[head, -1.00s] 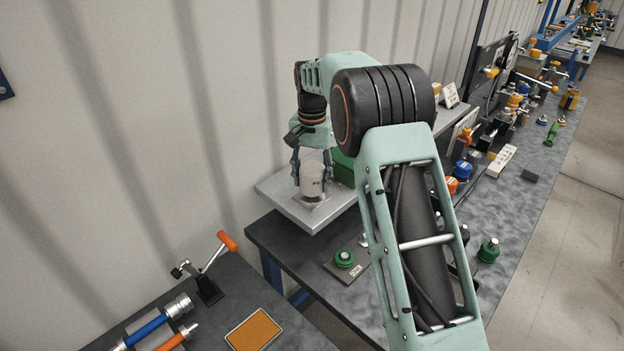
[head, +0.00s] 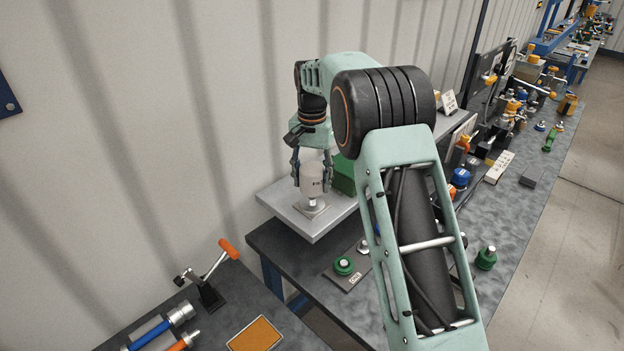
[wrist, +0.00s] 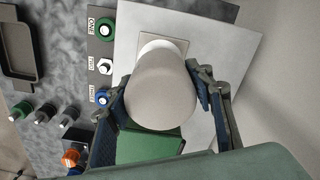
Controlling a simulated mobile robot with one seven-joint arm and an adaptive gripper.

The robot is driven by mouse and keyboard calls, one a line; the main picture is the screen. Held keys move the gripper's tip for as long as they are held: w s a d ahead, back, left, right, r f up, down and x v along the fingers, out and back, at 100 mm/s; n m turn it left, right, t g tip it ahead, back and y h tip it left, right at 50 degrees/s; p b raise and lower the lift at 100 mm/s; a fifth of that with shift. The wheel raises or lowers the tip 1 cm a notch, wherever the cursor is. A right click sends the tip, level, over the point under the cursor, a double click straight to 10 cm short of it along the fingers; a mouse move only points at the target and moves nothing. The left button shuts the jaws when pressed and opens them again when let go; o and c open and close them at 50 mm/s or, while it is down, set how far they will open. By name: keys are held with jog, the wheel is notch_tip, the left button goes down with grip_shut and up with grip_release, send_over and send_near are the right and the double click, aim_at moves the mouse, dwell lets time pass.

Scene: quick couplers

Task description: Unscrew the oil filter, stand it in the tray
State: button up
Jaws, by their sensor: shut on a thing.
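The oil filter (head: 313,184) is a pale grey upright cylinder with small dark print. My gripper (head: 312,177) is shut on it, with one finger on each side. A short metal stub (head: 311,204) shows under the filter, on a square pad on the silver block (head: 285,213). Whether the filter still touches the stub is unclear. In the wrist view the filter (wrist: 162,92) hides most of the stub, and a white ring shows at its far end. A dark shallow tray (wrist: 38,82) with a raised rim is partly in view at the left there.
A green box (head: 344,175) stands close behind the filter. A row of couplers, including a green one (head: 344,265), sits on a plate before the block. An orange-handled lever (head: 228,249) and an orange pad (head: 255,334) are on the near bench. Wall behind.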

aim_at(312, 168)
jog(key=shift+r, duration=0.1)
jog(key=shift+r, duration=1.95)
jog(key=shift+s+f, duration=0.1)
